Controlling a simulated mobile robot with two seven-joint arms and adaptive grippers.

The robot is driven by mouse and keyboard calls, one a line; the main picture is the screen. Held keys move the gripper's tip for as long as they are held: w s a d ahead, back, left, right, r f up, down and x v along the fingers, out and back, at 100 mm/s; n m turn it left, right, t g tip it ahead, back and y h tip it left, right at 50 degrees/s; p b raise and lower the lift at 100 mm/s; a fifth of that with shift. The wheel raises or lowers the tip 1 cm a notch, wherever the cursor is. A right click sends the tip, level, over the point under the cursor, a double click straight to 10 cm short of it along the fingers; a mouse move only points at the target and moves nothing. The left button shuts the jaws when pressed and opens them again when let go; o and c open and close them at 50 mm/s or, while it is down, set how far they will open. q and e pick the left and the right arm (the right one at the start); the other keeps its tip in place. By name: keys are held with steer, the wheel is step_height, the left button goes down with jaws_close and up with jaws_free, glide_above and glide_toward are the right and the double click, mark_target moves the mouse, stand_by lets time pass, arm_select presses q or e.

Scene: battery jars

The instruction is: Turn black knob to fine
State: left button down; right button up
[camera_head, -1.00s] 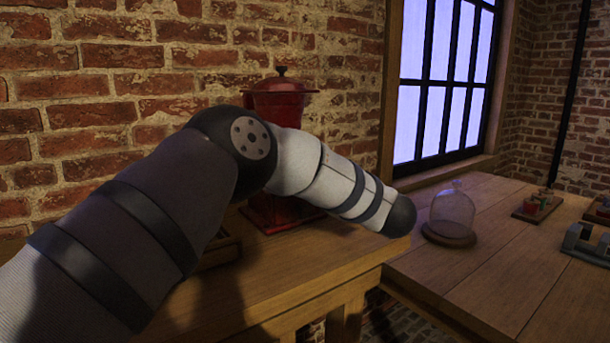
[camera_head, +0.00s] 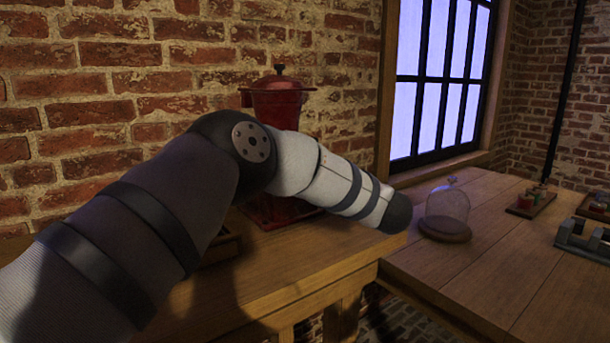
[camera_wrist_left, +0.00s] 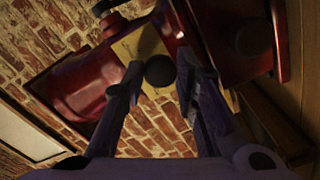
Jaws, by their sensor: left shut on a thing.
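The red machine (camera_head: 279,104) with a domed lid stands on the wooden bench against the brick wall, its middle mostly hidden behind my left arm. In the left wrist view its red body (camera_wrist_left: 228,30) fills the upper part, with a brass-coloured plate (camera_wrist_left: 139,44) on it. A round black knob (camera_wrist_left: 160,70) is in front of this plate. Any marking for fine cannot be read. In the head view the left gripper is hidden. My right gripper is out of view.
A second dark round part (camera_wrist_left: 253,38) sits on the red body to the right. In the head view a glass bell jar (camera_head: 447,208) stands on the right table (camera_head: 490,260), with small trays (camera_head: 531,203) behind it. The table's front is clear.

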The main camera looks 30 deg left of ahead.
arm_select(q)
steer(key=c, duration=1.3)
jaws_free()
steer(key=v, duration=1.2)
steer(key=shift+f, duration=0.15)
